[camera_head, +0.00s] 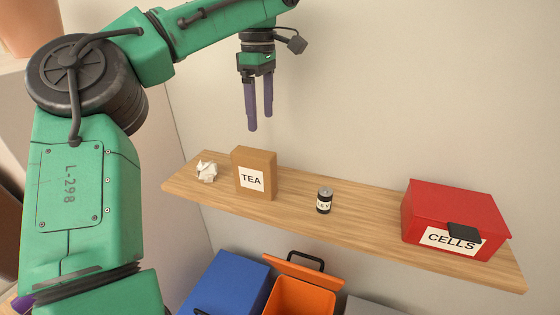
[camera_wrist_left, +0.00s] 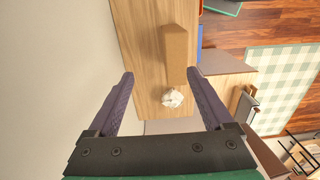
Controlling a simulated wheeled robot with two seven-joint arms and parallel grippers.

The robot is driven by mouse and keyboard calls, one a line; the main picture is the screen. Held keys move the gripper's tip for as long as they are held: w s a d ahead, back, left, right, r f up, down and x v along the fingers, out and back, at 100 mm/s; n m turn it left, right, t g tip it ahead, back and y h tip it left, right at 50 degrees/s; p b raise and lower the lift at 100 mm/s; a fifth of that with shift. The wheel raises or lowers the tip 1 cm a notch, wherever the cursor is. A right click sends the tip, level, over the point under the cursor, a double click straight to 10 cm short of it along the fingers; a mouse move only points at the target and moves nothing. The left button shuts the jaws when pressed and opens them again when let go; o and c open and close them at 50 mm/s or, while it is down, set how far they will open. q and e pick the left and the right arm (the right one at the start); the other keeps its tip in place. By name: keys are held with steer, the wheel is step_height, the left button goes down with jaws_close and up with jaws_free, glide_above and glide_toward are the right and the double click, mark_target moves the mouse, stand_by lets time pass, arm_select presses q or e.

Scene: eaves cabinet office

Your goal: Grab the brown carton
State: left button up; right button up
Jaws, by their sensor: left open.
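The brown carton (camera_head: 256,174) stands upright on the wooden shelf (camera_head: 368,212), with a white TEA label on its front. In the left wrist view the carton (camera_wrist_left: 177,56) shows from above, ahead of the fingertips and slightly right of centre between them. My left gripper (camera_head: 260,128) is open and empty, pointing down above the carton and apart from it. It also shows in the left wrist view (camera_wrist_left: 160,78), with its two purple fingers spread wide. My right gripper is not in view.
White crumpled paper (camera_head: 207,171) lies left of the carton. A small dark battery-like can (camera_head: 324,200) stands to its right. A red CELLS box (camera_head: 455,210) sits at the shelf's right end. Blue (camera_head: 228,287) and orange (camera_head: 300,297) bins stand below.

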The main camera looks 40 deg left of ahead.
mark_target(255, 168)
arm_select(q)
steer(key=s+f, duration=0.1)
steer(key=f, duration=0.1)
steer(key=s+f, duration=0.2)
steer(key=s+f+p, duration=0.1)
steer(key=f, duration=0.2)
steer(key=shift+s+a, duration=0.15)
steer(key=shift+s, duration=0.25)
steer(key=f, duration=0.2)
steer(key=w+f+p, duration=0.1)
steer(key=f, duration=0.1)
steer(key=w+f+p, duration=0.1)
steer(key=f, duration=0.1)
steer(key=shift+w, duration=0.15)
steer(key=shift+s+f, duration=0.2)
steer(key=shift+f, duration=0.05)
steer(key=shift+s, duration=0.2)
steer(key=shift+s+r, duration=0.15)
steer(key=c, duration=0.7)
steer(key=shift+d, duration=0.2)
steer(key=c, duration=0.5)
jaws_close()
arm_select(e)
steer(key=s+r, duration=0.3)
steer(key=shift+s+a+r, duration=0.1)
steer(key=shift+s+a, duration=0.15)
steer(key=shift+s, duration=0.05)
